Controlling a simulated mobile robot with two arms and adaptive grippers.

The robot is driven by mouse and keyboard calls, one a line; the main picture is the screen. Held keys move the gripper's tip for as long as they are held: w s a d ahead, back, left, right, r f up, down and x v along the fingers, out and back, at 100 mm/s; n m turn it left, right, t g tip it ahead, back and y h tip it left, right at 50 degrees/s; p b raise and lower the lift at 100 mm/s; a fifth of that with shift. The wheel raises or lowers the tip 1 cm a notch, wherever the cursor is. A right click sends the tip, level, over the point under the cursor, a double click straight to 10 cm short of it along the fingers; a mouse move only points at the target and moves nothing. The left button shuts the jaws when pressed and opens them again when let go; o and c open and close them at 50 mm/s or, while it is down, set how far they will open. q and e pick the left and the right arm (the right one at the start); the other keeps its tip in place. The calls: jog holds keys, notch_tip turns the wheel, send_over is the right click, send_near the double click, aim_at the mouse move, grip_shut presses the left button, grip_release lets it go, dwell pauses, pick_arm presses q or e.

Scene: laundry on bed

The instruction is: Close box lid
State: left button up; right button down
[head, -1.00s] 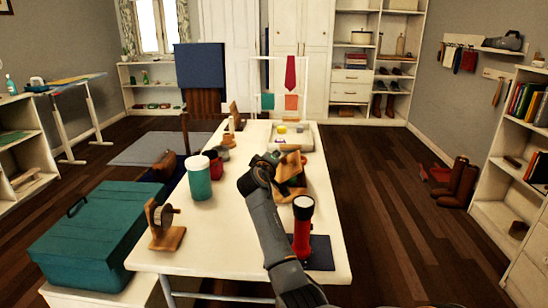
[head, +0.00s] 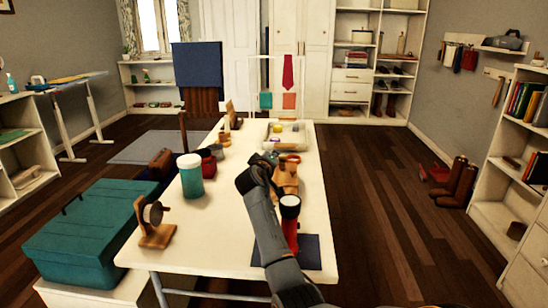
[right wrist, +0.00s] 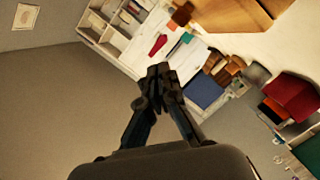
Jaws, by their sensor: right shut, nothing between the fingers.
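A small brown wooden object (head: 286,180), perhaps the box, stands on the white table just right of my right gripper (head: 264,166). The gripper and arm partly cover it, so its lid position is unclear. A large teal box (head: 85,240) at the lower left has its top down and looks closed. My right gripper is shut and empty above the table; in the right wrist view its fingertips (right wrist: 160,74) meet. I cannot tell whether it touches the wooden object. My left gripper is not in view.
A teal cup (head: 190,178), a wooden stand (head: 154,225) and a tray (head: 305,142) share the white table (head: 215,240). Open dark floor lies to the right.

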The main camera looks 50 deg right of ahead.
jog(key=shift+a, duration=0.1)
jog(key=v, duration=1.2)
jog(key=shift+s, duration=0.1)
